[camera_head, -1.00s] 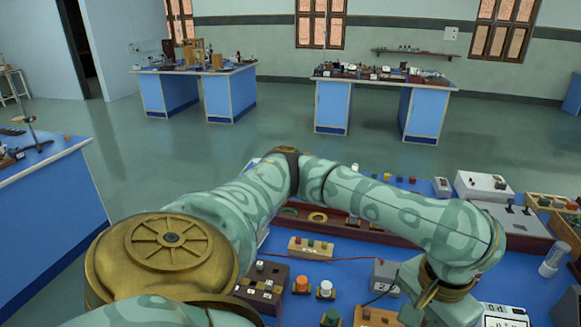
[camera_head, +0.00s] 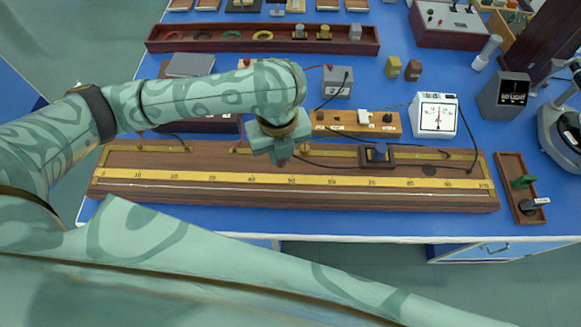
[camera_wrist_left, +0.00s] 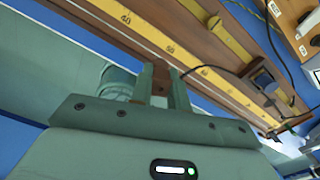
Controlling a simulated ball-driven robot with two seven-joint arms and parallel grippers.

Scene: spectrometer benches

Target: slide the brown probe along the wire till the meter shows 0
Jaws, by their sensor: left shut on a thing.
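The long wooden wire board (camera_head: 130,160) lies across the table front, with a yellow scale (camera_head: 345,181) and a thin pale wire (camera_head: 345,194) along it. My left gripper (camera_head: 281,158) is above the board near the middle of the scale, seen from behind. It is shut on the brown probe (camera_head: 284,162), which also shows between the fingers (camera_wrist_left: 162,76) in the left wrist view (camera_wrist_left: 161,71). The probe's tip is mostly hidden, so I cannot tell whether it touches the wire. The white meter (camera_head: 437,116) stands behind the board; its needle looks near upright, too small to read exactly.
A block with a blue top (camera_head: 378,153) sits on the board's back part. Behind are a wooden key strip (camera_head: 345,128), a grey box marked 2 (camera_head: 338,82) and a red-brown tray (camera_head: 200,43). Black leads cross the board. A small tray (camera_head: 513,172) lies at right.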

